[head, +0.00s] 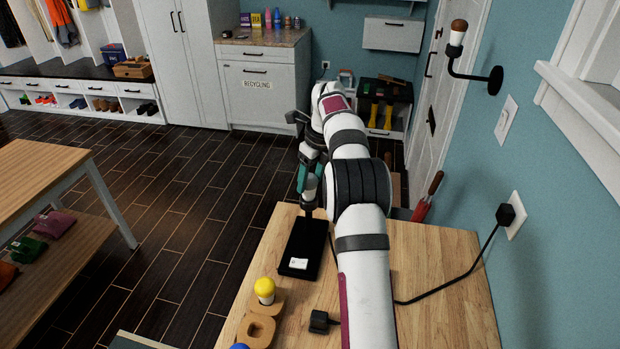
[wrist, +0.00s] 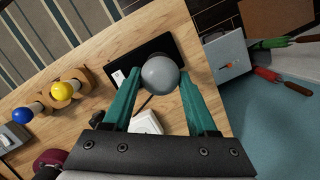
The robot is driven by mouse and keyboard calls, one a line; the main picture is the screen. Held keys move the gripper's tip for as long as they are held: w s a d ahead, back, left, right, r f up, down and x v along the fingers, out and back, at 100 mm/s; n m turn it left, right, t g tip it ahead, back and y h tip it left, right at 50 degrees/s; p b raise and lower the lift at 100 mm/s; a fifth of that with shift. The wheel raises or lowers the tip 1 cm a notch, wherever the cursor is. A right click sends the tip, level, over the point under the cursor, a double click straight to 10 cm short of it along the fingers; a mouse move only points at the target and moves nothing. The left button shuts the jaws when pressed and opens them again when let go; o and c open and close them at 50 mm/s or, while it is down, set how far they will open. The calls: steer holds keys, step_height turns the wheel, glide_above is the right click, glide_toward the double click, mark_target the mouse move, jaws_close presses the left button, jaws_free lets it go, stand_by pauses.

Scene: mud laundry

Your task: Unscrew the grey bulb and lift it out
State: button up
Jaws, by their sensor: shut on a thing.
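The grey bulb (wrist: 160,74) sits between the teal fingers of my gripper (wrist: 160,88) in the wrist view, with a finger on each side. In the head view my gripper (head: 309,180) points down over the far left part of the wooden bench, shut on the bulb. A black lamp base (head: 302,262) with a white label lies below it; it also shows behind the bulb in the wrist view (wrist: 152,52). The bulb's pale lower part is right at the top of the base's dark socket (head: 308,211). I cannot tell whether the thread is still engaged.
A wooden holder (head: 260,333) at the bench front carries a yellow bulb (head: 265,287) and a blue bulb (head: 239,347). A small black block (head: 320,321) stands near it. A black cable (head: 450,277) runs to the wall outlet. A wall lamp (head: 457,45) holds a brown-topped bulb.

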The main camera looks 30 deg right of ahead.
steer(key=n+y, duration=0.1)
steer(key=n, duration=0.5)
steer(key=shift+w+d+g, duration=0.1)
steer(key=shift+g, duration=0.3)
steer(key=o, duration=1.5)
steer(key=shift+c, duration=0.2)
steer(key=c, duration=0.4)
